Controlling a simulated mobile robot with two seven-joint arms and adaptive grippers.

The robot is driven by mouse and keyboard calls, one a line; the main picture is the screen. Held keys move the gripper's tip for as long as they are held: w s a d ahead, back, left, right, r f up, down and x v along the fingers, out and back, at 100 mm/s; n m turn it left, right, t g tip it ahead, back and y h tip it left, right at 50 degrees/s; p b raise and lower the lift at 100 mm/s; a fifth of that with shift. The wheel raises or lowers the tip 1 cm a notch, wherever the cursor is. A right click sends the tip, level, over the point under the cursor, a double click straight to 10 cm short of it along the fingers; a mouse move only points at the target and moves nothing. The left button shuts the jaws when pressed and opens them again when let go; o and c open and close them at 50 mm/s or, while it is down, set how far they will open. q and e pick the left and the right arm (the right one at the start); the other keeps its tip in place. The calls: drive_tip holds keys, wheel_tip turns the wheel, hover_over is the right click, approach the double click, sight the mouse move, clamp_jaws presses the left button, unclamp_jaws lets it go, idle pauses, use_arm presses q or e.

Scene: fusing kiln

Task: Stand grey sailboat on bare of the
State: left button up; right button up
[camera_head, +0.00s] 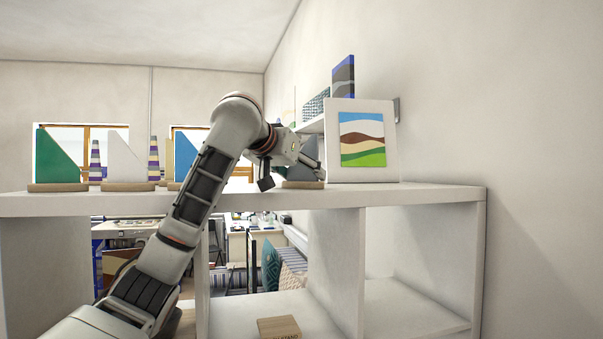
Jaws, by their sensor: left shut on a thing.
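The grey sailboat (300,174) is at the right of the row on top of the white shelf unit (420,193), left of the framed landscape picture. Its sail is dark grey and it has a wooden base; my arm and gripper hide much of it. My left gripper (318,168) reaches over from the left and is shut on the grey sailboat. The boat looks upright with its base at the shelf top; I cannot tell whether it touches. My right gripper is not in view.
A green sailboat (57,158), a white sailboat (122,160) and a blue sailboat (184,157) stand along the shelf top. The framed picture (363,140) stands close right of the gripper. A wooden block (279,327) lies in a lower compartment. The shelf top's right end is bare.

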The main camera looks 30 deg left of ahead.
use_arm(q)
drive_tip(key=shift+f, duration=0.15)
drive_tip(key=o, duration=1.4)
drive_tip(key=v, duration=1.1)
drive_tip(key=shift+s+r, duration=0.2)
drive_tip(key=shift+s, duration=0.1)
drive_tip(key=shift+p+v, duration=0.65)
drive_tip(key=shift+v, duration=0.5)
drive_tip(key=shift+p+v, duration=0.35)
drive_tip(key=shift+v, duration=0.65)
drive_tip(key=shift+f, duration=0.1)
